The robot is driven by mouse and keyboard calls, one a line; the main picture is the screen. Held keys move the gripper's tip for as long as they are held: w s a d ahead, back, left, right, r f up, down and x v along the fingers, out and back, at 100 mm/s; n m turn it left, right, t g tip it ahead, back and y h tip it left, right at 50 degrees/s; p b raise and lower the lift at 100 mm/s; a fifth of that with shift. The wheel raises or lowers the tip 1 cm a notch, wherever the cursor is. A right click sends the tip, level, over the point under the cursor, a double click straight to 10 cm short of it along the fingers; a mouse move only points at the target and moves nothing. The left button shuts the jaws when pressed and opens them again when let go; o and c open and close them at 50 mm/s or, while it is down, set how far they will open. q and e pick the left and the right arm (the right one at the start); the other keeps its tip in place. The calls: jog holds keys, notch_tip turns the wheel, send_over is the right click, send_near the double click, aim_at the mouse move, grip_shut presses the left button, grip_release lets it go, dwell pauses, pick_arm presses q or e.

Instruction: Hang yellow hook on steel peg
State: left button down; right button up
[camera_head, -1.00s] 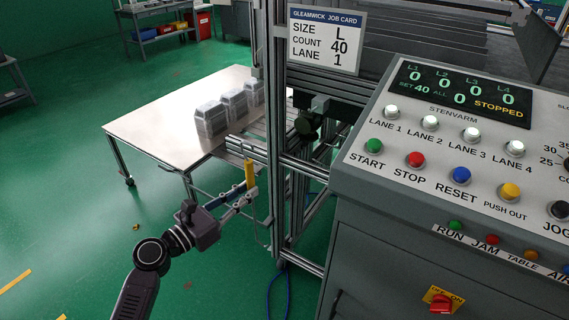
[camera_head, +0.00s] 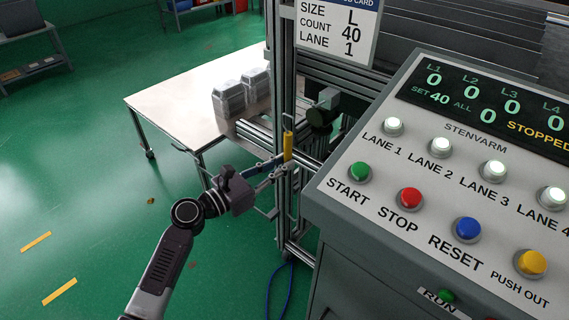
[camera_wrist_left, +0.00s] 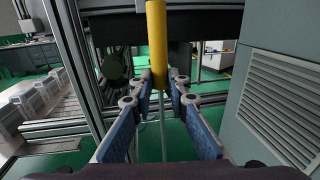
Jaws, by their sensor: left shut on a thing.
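The yellow hook's upright yellow handle (camera_head: 288,146) shows above my left gripper in the head view. My left gripper (camera_head: 285,168) is shut on it, beside the aluminium frame post. In the left wrist view the yellow handle (camera_wrist_left: 157,42) stands between the fingertips of my left gripper (camera_wrist_left: 160,88). A thin rod runs down below the fingers there. The hook's end cannot be made out clearly. I cannot pick out the steel peg for sure among the frame parts. My right gripper is out of view.
The aluminium frame post (camera_head: 285,75) stands close to my left gripper. A dark round part (camera_head: 321,118) sits on the frame. The control console (camera_head: 335,205) is at right. A table (camera_head: 185,90) with clear trays (camera_head: 229,99) is behind. Green floor is free at left.

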pick_arm(q)
jog(key=b+x, duration=0.1)
jog(key=x, duration=0.2)
jog(key=shift+w+a, duration=0.15)
jog(key=shift+a, duration=0.05)
jog(key=shift+w+a+b+x, duration=0.15)
jog(key=shift+b+x, duration=0.3)
jog(key=shift+x, duration=0.55)
jog(key=shift+w+a+b+x, duration=0.1)
jog(key=shift+b+x, duration=0.3)
jog(key=shift+x, duration=0.65)
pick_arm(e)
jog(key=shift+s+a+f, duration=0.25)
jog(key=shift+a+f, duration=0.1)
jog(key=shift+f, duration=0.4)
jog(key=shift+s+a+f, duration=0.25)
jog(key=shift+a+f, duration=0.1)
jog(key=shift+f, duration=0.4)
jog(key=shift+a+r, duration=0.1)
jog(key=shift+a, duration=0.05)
pick_arm(q)
jog(key=shift+s+p, duration=0.1)
jog(key=shift+p, duration=0.35)
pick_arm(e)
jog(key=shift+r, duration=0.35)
